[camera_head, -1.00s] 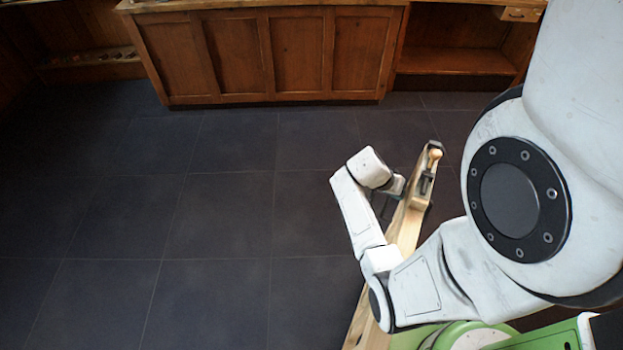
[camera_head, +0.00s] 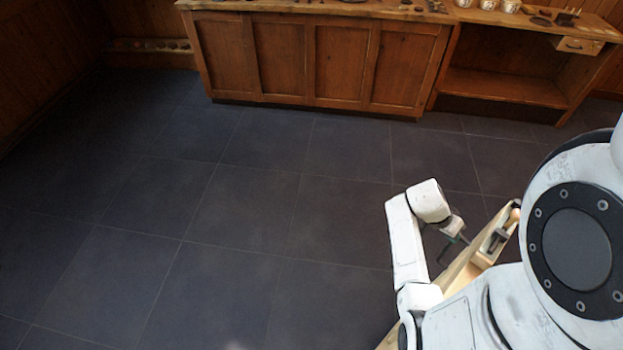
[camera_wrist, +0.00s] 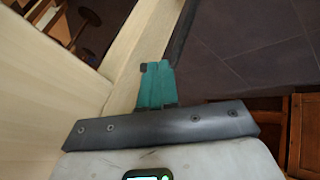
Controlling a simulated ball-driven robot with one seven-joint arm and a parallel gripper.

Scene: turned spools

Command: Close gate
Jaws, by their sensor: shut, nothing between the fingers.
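The gate (camera_head: 459,277) is a pale wooden panel seen nearly from its top edge, running from the lower middle to the right in the head view. A dark latch with a light wooden knob (camera_head: 513,217) sits at its far end. My gripper (camera_head: 462,239) is at the gate's left side, close to the latch end. In the wrist view the teal fingers (camera_wrist: 157,84) are shut and empty, in front of the gate's pale top rail (camera_wrist: 135,48). I cannot tell whether they touch it. My arm hides part of the gate.
A wooden cabinet (camera_head: 312,62) stands along the far side, with an open shelf unit (camera_head: 505,85) to its right. Several cups stand on the counter. The dark tiled floor (camera_head: 215,215) left of the gate is clear.

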